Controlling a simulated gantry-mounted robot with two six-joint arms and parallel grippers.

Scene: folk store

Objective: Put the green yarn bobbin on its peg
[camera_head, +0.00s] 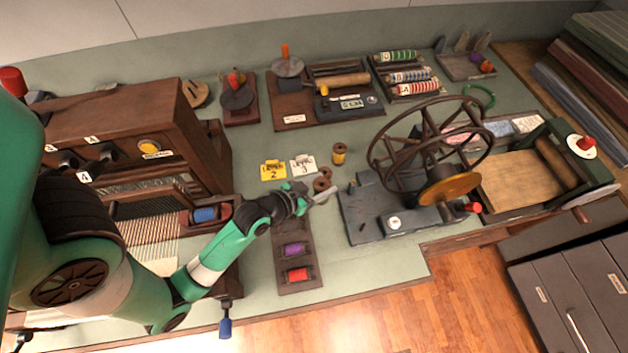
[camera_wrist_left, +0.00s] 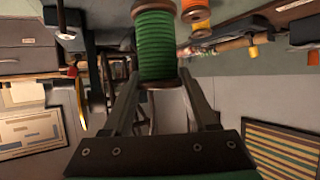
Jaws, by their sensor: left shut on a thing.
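My left gripper (camera_head: 318,192) is shut on the green yarn bobbin (camera_wrist_left: 155,45), which stands between its fingers in the left wrist view (camera_wrist_left: 165,105). In the head view only the brown wooden ends of this bobbin (camera_head: 322,182) show clearly, and its green yarn is hard to see. The gripper is over the bench, near the far end of a dark rack (camera_head: 281,225) that holds a purple bobbin (camera_head: 294,250) and a red bobbin (camera_head: 298,274). My forearm hides part of the rack, and I cannot make out a free peg. My right gripper is not in view.
A yellow bobbin (camera_head: 339,154) stands just beyond the gripper, beside cards (camera_head: 273,170). A wheel machine (camera_head: 385,215) stands close on the right, a wooden loom (camera_head: 125,125) on the left. A blue spool (camera_head: 204,214) sits near my forearm. Bench front is clear near the rack.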

